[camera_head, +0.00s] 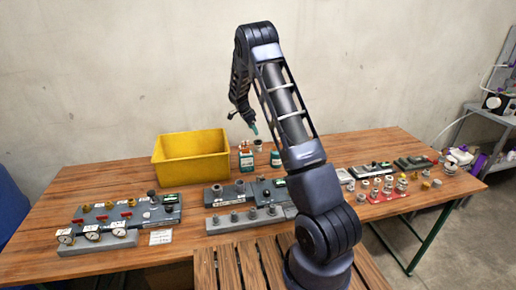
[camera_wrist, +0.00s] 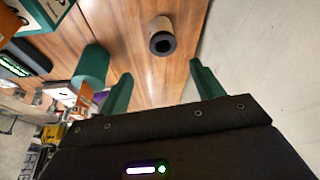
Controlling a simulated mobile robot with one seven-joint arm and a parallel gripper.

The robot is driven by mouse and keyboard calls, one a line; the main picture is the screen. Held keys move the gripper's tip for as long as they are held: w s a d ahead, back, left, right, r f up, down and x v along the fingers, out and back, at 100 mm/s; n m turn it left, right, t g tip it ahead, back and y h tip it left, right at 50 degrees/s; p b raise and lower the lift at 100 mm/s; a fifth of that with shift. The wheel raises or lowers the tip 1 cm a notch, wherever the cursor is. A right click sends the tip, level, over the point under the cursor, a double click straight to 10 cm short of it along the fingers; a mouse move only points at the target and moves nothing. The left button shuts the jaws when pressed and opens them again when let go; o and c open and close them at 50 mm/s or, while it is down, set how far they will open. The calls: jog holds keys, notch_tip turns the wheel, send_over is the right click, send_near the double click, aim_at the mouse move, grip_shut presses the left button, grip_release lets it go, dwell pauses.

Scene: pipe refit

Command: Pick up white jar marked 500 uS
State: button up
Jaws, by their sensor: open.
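My gripper (camera_head: 254,129) is above the back of the table, with its green fingers apart and nothing between them in the wrist view (camera_wrist: 160,71). Two small white containers with green parts stand below it, one on the left (camera_head: 246,160) and one on the right (camera_head: 277,158). Their markings are too small to read, so I cannot tell which is marked 500 uS. A small beige cylinder with a dark open end (camera_wrist: 161,37) lies ahead of the gap between the fingers in the wrist view. A green cylinder (camera_wrist: 92,64) is beside the left finger.
A yellow bin (camera_head: 190,158) stands left of the containers on the wooden table (camera_head: 340,148). Grey fixture blocks with gauges (camera_head: 105,238) and fittings (camera_head: 245,218) fill the front. A red stand with fittings (camera_head: 388,194) and several small parts are at the right.

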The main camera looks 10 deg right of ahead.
aim_at(258, 145)
jog(key=x, duration=0.5)
jog(key=w+a+x, duration=0.1)
jog(key=x, duration=0.1)
jog(key=shift+f, duration=0.4)
jog(key=shift+s+x, duration=0.15)
jog(key=shift+x, duration=1.3)
jog(key=shift+s+x, duration=0.15)
jog(key=shift+x, duration=1.3)
jog(key=shift+a, duration=0.1)
jog(key=shift+c, duration=0.3)
jog(key=c, duration=1)
